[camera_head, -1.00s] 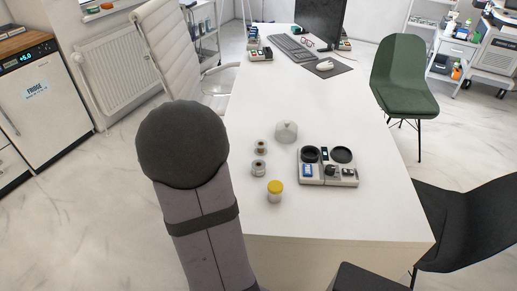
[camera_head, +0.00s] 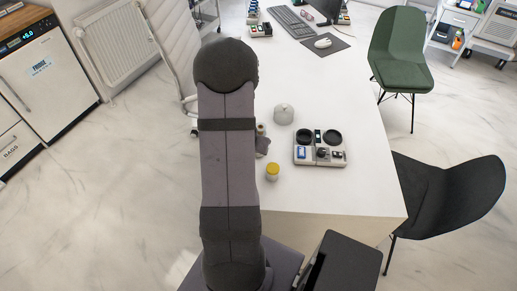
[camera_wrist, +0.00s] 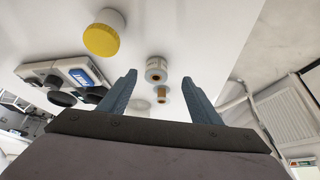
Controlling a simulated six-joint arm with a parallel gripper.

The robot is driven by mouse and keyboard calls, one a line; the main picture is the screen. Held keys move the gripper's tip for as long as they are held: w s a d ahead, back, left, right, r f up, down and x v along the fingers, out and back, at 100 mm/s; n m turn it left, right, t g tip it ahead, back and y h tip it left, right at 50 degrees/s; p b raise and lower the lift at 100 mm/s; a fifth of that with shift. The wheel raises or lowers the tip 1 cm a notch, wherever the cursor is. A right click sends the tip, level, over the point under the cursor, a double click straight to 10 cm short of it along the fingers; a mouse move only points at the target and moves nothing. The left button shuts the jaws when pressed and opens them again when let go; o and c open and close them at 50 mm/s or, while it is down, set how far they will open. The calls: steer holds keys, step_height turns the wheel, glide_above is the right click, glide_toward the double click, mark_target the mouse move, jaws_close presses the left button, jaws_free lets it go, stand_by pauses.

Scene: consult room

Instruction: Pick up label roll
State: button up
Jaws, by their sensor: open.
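A yellow-lidded jar (camera_head: 272,172) stands close by; its lid (camera_wrist: 101,38) is upper left in the wrist view. A pale rounded container (camera_head: 284,114) stands behind. A grey tray (camera_head: 336,159) with small items lies right. The desk's (camera_head: 345,194) front right is clear.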

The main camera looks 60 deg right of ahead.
steer(key=shift+s+d+r+n+h, duration=0.15)
steer(key=shift+d+r+n+h, duration=0.2)
steer(key=shift+d, duration=0.35)
steer(key=shift+x, duration=1.6)
steer(key=shift+s+x, duration=0.1)
steer(key=shift+x, duration=0.9)
steer(key=shift+s+x, duration=0.15)
steer(key=shift+x, duration=0.8)
steer(key=shift+w+a+f, duration=0.15)
steer(key=shift+w, duration=0.05)
steer(key=c, duration=1.1)
